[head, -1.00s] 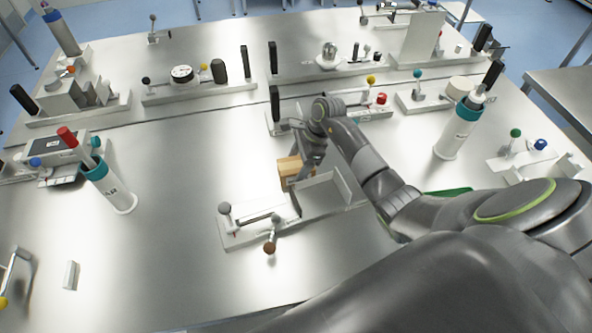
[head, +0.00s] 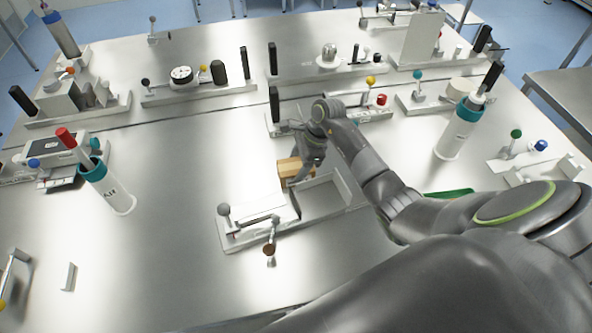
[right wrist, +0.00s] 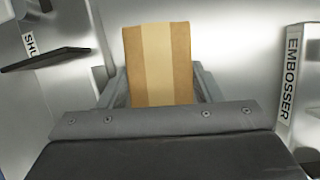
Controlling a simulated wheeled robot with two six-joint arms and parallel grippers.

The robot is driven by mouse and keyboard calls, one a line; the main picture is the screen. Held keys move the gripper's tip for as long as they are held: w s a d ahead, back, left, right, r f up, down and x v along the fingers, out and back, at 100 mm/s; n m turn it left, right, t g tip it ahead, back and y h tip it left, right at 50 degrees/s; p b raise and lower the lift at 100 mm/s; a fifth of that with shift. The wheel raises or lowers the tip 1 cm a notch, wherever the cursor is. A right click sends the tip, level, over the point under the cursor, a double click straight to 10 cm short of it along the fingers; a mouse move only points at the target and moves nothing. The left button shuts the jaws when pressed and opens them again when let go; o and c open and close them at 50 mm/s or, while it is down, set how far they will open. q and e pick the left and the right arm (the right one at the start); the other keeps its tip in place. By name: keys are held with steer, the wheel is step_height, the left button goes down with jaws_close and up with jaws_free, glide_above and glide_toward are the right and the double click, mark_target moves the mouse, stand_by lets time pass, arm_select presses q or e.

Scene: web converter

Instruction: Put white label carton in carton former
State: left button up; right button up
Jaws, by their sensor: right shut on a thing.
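A small brown carton (head: 289,167) is held by my right gripper (head: 299,176), just behind the open grey tray of a fixture in the middle of the table. In the right wrist view the carton (right wrist: 157,65) stands between the two fingers, with a paler strip down its middle. No white label shows clearly on the sides I see. The walled tray (head: 322,196) is empty; I read no name on it, so I cannot confirm that it is the carton former. My left gripper is not in view.
A base with lever knobs (head: 224,210) adjoins the tray on its left. White cylinders with teal rims stand left (head: 112,190) and right (head: 457,130). Device rows line the back. An "EMBOSSER" sign (right wrist: 289,80) shows in the right wrist view. The front left table is mostly clear.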

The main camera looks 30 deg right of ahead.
mark_target(292, 166)
steer(key=shift+r+p, duration=0.5)
steer(key=shift+p, duration=0.25)
step_height(292, 166, up, 8)
steer(key=b, duration=0.4)
steer(key=shift+r, duration=0.15)
steer(key=shift+r+b, duration=0.15)
steer(key=shift+b, duration=0.3)
step_height(292, 166, down, 6)
steer(key=b, duration=0.6)
steer(key=shift+b, duration=0.3)
